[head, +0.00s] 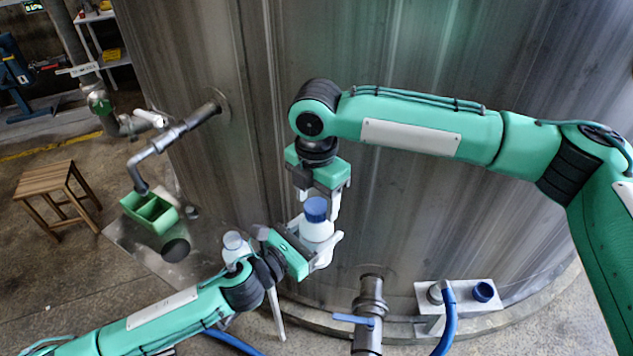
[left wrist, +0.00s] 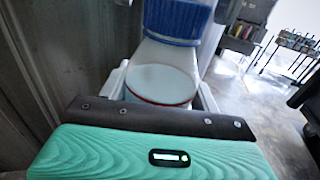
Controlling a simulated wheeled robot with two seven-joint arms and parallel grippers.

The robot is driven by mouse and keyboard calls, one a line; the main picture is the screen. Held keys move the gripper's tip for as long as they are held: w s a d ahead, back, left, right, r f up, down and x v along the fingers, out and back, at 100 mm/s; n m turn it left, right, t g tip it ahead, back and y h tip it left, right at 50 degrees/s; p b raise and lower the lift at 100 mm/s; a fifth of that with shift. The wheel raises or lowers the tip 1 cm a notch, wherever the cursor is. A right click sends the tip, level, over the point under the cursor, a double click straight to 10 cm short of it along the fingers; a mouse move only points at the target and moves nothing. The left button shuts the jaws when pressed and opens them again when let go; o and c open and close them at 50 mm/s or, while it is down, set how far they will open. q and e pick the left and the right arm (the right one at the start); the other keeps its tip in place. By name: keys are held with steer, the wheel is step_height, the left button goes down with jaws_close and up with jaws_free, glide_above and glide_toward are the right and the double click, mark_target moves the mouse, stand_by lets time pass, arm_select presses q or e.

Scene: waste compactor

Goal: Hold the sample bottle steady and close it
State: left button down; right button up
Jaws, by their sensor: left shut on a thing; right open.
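The white sample bottle (head: 317,231) is upright in front of the steel tank. My left gripper (head: 318,254) is shut around its body, which also shows in the left wrist view (left wrist: 160,83). A ribbed blue cap (head: 316,209) sits at the bottle's top; it fills the upper part of the left wrist view (left wrist: 178,20). I cannot tell whether the thread is engaged. My right gripper (head: 318,204) points down from above, open, with its fingers on either side of the cap. Whether they touch it is unclear.
A steel valve (head: 369,310) with a blue handle stands below right. Beside it a bracket plate (head: 455,296) carries a blue round part (head: 483,291) and a blue hose. A bent pipe (head: 165,140), a green bin (head: 150,212) and a wooden stool (head: 55,190) are at left.

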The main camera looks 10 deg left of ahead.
steer(key=shift+f, duration=0.55)
steer(key=c, duration=1)
steer(key=o, duration=1.2)
steer(key=shift+c, duration=0.2)
steer(key=shift+r, duration=0.15)
step_height(320, 180, up, 12)
